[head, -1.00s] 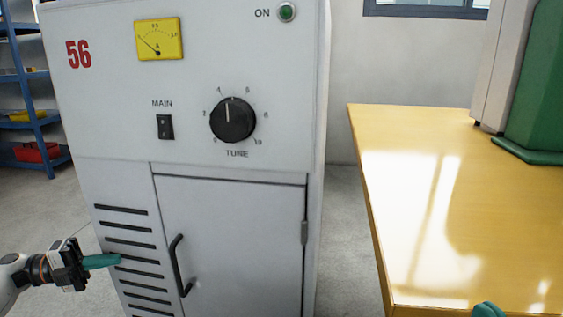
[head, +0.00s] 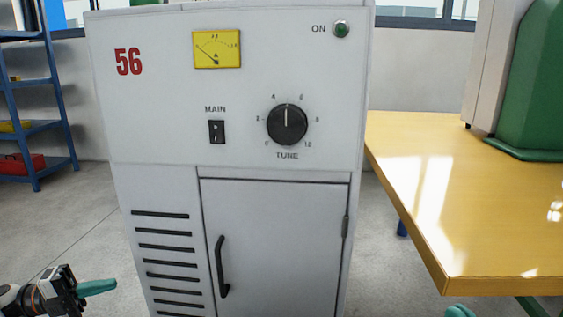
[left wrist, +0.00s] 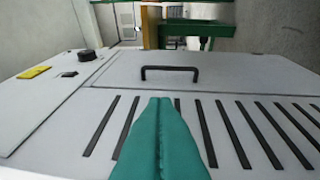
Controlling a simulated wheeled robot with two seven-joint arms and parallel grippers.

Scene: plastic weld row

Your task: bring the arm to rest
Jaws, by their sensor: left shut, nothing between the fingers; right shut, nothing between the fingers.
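My left gripper (head: 98,288) shows at the lower left of the head view, in front of and left of the grey cabinet's vents. Its teal fingers are shut with nothing between them. In the left wrist view the shut fingers (left wrist: 160,125) point toward the vented cabinet face. Only a teal tip of my right gripper (head: 460,312) shows at the bottom edge of the head view, below the table's front corner; it is shut.
The cabinet door (head: 290,240) is closed and has a black handle (head: 221,267). A yellow table (head: 430,170) stands at the right with a green and grey machine (head: 530,100) on it. A blue shelf (head: 38,125) stands at the far left. Grey floor is open between shelf and cabinet.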

